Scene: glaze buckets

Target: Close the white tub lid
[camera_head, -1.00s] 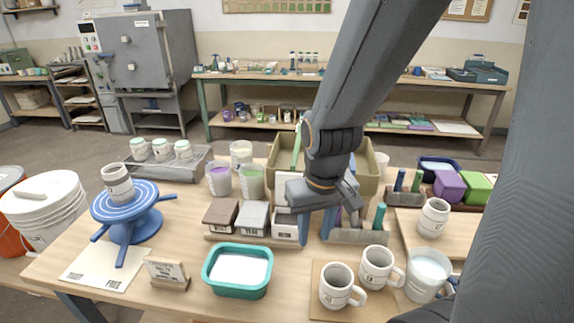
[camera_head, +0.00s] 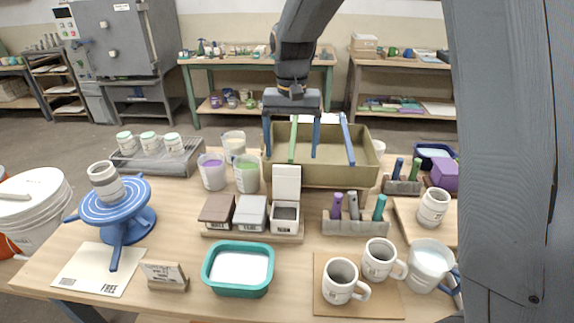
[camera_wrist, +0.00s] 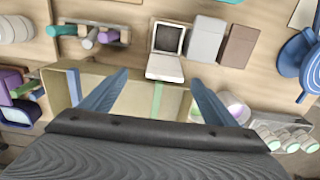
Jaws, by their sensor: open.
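The white tub (camera_head: 284,217) stands at the right end of a row of three small tubs. Its lid (camera_head: 286,181) is open and stands upright at the back, so the dark inside shows. In the wrist view, the tub (camera_wrist: 168,38) is ahead of the fingers, with its lid (camera_wrist: 165,68) on the near side. My gripper (camera_head: 291,152) is open and empty, its fingers spread and pointing down. It is behind and above the white tub, over the olive crate, apart from the lid.
A brown tub (camera_head: 217,210) and a grey tub (camera_head: 250,212) with shut lids stand left of it. The olive crate (camera_head: 345,173) is behind. A holder (camera_head: 356,224) with several coloured tools is to the right. A teal tray (camera_head: 238,288) and mugs (camera_head: 340,282) are in front.

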